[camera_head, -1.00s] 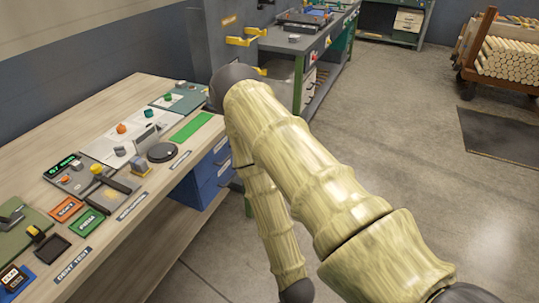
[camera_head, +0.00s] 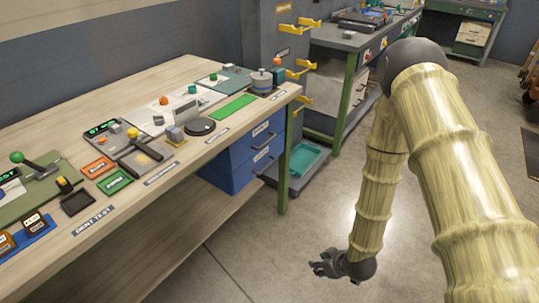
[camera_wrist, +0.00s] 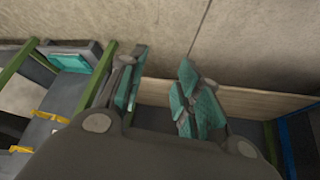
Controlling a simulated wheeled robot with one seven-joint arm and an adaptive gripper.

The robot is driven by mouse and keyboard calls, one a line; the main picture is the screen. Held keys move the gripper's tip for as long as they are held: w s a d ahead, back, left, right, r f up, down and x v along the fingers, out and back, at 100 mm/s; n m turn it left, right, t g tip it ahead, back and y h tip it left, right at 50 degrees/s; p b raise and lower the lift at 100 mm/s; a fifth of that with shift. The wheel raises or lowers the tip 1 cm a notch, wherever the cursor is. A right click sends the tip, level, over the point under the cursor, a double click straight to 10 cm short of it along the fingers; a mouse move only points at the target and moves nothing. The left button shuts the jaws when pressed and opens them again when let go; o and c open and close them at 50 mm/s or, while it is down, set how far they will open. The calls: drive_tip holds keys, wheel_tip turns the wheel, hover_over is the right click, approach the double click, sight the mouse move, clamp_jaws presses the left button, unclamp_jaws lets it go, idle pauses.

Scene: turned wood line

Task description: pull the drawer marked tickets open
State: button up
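A blue drawer unit (camera_head: 232,168) hangs under the right end of the wooden bench. It shows an upper drawer (camera_head: 247,139) and a lower drawer (camera_head: 243,170), each with a small label and a dark handle on its front. Both look shut. The labels are too small to read, so I cannot tell which one says tickets. My gripper (camera_head: 322,266) is low over the floor, to the right of and below the drawers, apart from them. In the wrist view my gripper (camera_wrist: 160,88) has its two teal-padded fingers spread, with nothing between them.
The wooden bench (camera_head: 190,160) carries several small items; its green leg (camera_head: 283,170) stands beside the drawers. A teal tray (camera_head: 304,158) lies on a low shelf behind. Floor around my gripper is clear.

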drive_tip(key=w+a+n+t+y+b, duration=0.2)
drive_tip(key=w+n+b, duration=0.15)
drive_tip(key=w, duration=0.65)
drive_tip(key=n+t+y+b, duration=0.2)
drive_tip(key=n+y+b, duration=0.6)
drive_tip(key=n+b, duration=0.95)
approach(267, 143)
drive_tip(key=shift+n, duration=0.5)
drive_tip(key=shift+w+d+f+b+x, duration=0.1)
drive_tip(key=shift+b+x, duration=0.05)
drive_tip(key=shift+x, duration=1.6)
drive_tip(key=shift+w+d+f+b+x, duration=0.1)
drive_tip(key=shift+b+x, duration=0.1)
drive_tip(key=shift+x, duration=1.55)
drive_tip(key=shift+w+d+b+x, duration=0.1)
drive_tip(key=shift+w+b+x, duration=0.05)
drive_tip(key=shift+x, duration=1.65)
drive_tip(key=shift+c, duration=0.4)
clamp_jaws()
